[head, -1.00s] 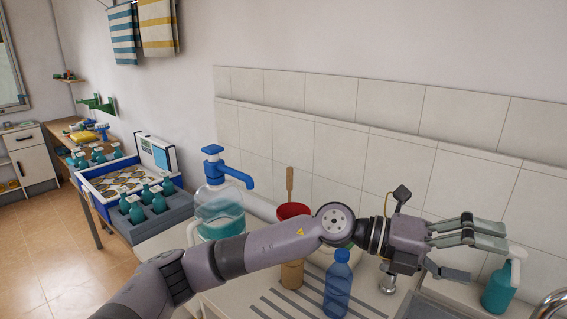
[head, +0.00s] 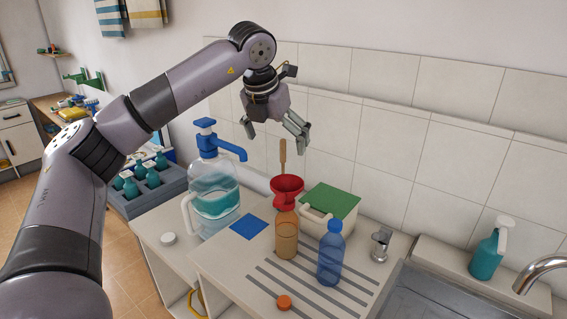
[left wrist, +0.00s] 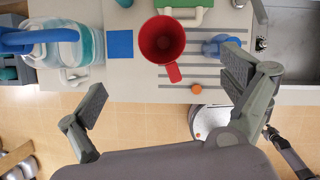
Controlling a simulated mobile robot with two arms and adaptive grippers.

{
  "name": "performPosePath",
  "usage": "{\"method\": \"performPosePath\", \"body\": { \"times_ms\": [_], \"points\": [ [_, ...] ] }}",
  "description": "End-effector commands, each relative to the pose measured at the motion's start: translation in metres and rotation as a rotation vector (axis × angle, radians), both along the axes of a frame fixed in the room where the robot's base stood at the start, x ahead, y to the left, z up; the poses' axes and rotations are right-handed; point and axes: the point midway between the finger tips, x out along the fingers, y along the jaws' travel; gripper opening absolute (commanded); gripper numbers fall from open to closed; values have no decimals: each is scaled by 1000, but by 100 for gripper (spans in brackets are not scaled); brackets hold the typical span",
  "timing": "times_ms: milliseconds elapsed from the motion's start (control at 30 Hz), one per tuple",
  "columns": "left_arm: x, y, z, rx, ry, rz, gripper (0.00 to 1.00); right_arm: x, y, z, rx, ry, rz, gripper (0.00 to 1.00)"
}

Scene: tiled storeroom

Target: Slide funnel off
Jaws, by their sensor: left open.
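The red funnel (head: 287,186) sits upright on the mouth of an amber see-through bottle (head: 286,240) on the counter. In the left wrist view the funnel (left wrist: 162,40) shows from above, its wide mouth open and its small handle pointing down the picture. My left gripper (head: 277,132) is open and empty, above the funnel and pointing down. In the left wrist view its fingers (left wrist: 165,98) are spread wide, with the funnel beyond them. The bottle is hidden under the funnel there.
A blue bottle (head: 331,254) stands close right of the amber one. A green-lidded box (head: 331,203) and a wooden stick (head: 283,154) are behind. A pump jug (head: 213,193) stands left, with a blue square (head: 248,228) nearby. An orange cap (head: 284,302) lies in front.

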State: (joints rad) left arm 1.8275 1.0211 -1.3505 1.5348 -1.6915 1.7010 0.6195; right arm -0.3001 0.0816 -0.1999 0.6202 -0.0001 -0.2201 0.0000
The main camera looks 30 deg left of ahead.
Motion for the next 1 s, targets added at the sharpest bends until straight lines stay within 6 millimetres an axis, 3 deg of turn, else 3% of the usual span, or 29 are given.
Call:
{"method": "performPosePath", "body": {
  "times_ms": [600, 800, 1000],
  "points": [
    [45, 5, -110, -2, 4, -3, 97, 0, 0, 37, -1, 0, 0, 40],
    [56, 6, -135, -3, 2, -3, 97, 0, 0, 44, 0, 0, 0, 40],
    [60, 7, -146, -3, 1, -2, 97, 0, 2, 46, 2, -1, -1, 40]
  ]
}}
